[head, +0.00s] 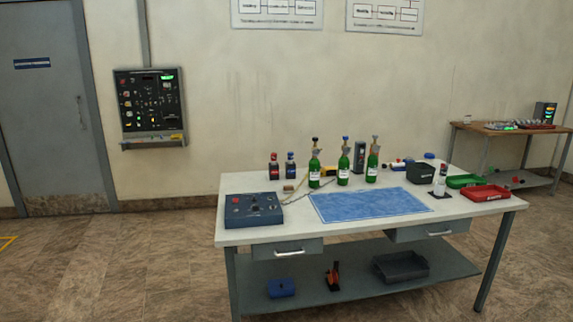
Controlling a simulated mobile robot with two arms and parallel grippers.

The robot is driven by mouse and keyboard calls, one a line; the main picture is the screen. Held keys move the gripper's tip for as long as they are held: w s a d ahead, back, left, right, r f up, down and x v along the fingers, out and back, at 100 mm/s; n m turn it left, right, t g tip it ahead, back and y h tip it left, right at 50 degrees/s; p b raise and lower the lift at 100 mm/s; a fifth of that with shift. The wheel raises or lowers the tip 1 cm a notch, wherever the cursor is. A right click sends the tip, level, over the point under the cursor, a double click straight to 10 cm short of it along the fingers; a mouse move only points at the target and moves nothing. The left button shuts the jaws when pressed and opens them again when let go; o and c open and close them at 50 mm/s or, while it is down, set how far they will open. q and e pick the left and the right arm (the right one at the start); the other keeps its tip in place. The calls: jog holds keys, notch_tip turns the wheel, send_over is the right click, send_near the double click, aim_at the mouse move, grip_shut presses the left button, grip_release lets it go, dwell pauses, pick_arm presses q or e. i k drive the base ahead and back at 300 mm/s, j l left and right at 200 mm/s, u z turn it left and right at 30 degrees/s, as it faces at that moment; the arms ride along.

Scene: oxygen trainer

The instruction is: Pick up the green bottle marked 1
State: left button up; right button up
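Three green bottles with valves on top stand upright on the white worktable (450,222), behind the blue mat. The left green bottle (314,170) has a dark top, the middle green bottle (343,168) a blue top, and the right green bottle (373,165) a tan or grey top. Each carries a white label, too small to read here, so I cannot tell which is marked 1. Neither of my grippers shows in the head view.
A blue mat (370,205) and a blue control box (253,209) lie on the table's front. A red tray (487,193), a green tray (464,181) and a black bin (421,174) are at the right. Floor before the table's left is clear.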

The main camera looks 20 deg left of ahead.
aim_at(314, 164)
jog(key=i+j+u, duration=0.15)
jog(key=i+j, duration=0.9)
